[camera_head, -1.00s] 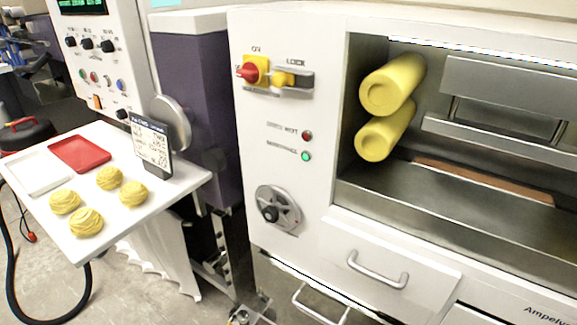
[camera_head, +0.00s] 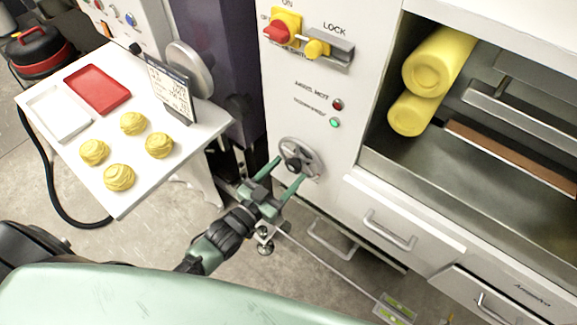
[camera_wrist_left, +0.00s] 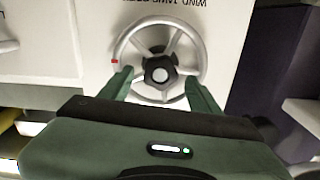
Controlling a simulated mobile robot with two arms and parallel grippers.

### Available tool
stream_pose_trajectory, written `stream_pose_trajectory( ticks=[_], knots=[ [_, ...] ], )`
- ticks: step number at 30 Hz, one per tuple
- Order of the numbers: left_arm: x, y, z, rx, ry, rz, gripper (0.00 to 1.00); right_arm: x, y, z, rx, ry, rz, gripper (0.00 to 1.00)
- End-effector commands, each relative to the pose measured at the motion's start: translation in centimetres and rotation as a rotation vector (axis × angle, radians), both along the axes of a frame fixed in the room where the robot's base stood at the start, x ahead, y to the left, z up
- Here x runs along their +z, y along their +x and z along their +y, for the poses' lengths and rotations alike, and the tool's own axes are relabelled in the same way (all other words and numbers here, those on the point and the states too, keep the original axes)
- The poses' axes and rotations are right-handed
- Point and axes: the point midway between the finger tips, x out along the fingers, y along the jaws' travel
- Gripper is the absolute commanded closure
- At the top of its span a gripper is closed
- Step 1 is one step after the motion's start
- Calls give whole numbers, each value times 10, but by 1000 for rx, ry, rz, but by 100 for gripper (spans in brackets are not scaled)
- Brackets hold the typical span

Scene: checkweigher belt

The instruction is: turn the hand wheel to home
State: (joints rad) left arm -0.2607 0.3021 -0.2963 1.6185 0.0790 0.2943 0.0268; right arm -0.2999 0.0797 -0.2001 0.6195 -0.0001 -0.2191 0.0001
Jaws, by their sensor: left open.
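The hand wheel (camera_head: 309,158) is a grey spoked disc with a black knob, low on the white machine front. It also shows in the left wrist view (camera_wrist_left: 184,33), with a dark centre knob and a small red mark on its left rim. My left gripper (camera_head: 284,172) is open in front of the wheel, its two green fingers pointing at it. In the left wrist view the fingertips reach over the lower rim, one on each side of the centre knob; I cannot tell whether they touch. My right gripper is not in view.
Above the wheel are a red and yellow switch (camera_head: 281,27), a yellow lock lever (camera_head: 318,48) and a green lamp (camera_head: 335,122). A drawer handle (camera_head: 390,231) juts out to the right. A white table (camera_head: 107,194) with yellow nests and two trays stands left.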

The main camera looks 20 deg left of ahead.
Motion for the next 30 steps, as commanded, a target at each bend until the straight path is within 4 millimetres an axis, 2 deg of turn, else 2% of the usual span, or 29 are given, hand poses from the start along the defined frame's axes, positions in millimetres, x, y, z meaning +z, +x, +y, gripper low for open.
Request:
stream_pose_trajectory(
  ticks=[3, 12, 18, 19, 30],
  knots=[
    [0, 9, -4, -1, 0, 1, 37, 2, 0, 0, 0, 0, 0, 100],
    [-1, 11, -4, -1, 1, 2, 37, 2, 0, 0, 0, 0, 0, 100],
    [0, 11, -4, 0, 1, 2, 93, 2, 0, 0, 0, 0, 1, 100],
    [0, 11, -4, 0, 1, 2, 100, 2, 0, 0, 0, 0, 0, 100],
    [0, 11, -4, 0, -22, 10, 100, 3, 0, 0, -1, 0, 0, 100]
  ],
)
